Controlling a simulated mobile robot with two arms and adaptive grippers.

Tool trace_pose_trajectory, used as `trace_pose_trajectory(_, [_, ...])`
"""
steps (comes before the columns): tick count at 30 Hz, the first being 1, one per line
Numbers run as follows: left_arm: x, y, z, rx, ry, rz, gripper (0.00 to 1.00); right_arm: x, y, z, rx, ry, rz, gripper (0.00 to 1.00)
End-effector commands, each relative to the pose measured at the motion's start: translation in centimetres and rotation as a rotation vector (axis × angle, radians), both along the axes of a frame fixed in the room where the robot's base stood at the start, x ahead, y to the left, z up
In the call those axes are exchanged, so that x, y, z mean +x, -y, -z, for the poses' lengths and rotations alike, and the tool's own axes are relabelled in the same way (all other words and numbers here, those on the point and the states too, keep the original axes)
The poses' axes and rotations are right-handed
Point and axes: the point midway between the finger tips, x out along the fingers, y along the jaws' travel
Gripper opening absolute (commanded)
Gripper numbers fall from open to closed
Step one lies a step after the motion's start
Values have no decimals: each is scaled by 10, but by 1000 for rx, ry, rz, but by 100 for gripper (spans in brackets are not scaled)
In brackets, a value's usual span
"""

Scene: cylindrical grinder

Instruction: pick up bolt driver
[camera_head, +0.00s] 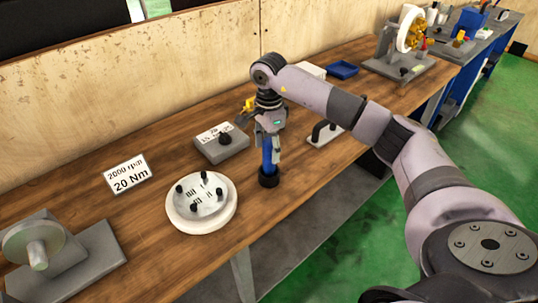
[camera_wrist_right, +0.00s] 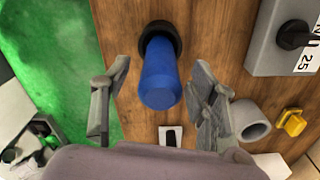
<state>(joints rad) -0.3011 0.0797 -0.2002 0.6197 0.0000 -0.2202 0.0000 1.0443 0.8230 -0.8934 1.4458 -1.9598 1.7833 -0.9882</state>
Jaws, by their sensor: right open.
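The bolt driver (camera_head: 267,160), a blue cylinder with a black round base, stands upright on the wooden bench. It also shows in the right wrist view (camera_wrist_right: 158,75), with the blue end towards the camera and the black base beyond it. My right gripper (camera_head: 271,148) is above and around its upper part, pointing down. In the right wrist view my right gripper (camera_wrist_right: 162,68) is open, one finger on each side of the blue body, with visible gaps. My left gripper is not in view.
A grey box with a black knob and number labels (camera_head: 221,147) stands left of the bolt driver. A white round plate with several black bolts (camera_head: 180,222) lies in front. A sign (camera_head: 128,175) reads 2000 rpm, 20 Nm. A black-handled fixture (camera_head: 325,133) stands to the right.

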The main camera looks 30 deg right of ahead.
Motion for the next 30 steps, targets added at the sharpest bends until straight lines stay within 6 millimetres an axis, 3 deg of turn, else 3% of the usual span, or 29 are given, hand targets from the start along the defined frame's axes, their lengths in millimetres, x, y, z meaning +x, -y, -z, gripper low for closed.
trace_pose_trajectory(6, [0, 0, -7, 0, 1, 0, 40, -1, 0, 20, 0, -1, 1, 54])
trace_pose_trajectory(12, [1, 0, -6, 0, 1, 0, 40, 0, 0, 21, 0, 1, 1, 54])
trace_pose_trajectory(30, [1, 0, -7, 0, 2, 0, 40, 0, 0, 20, 0, 1, 1, 15])
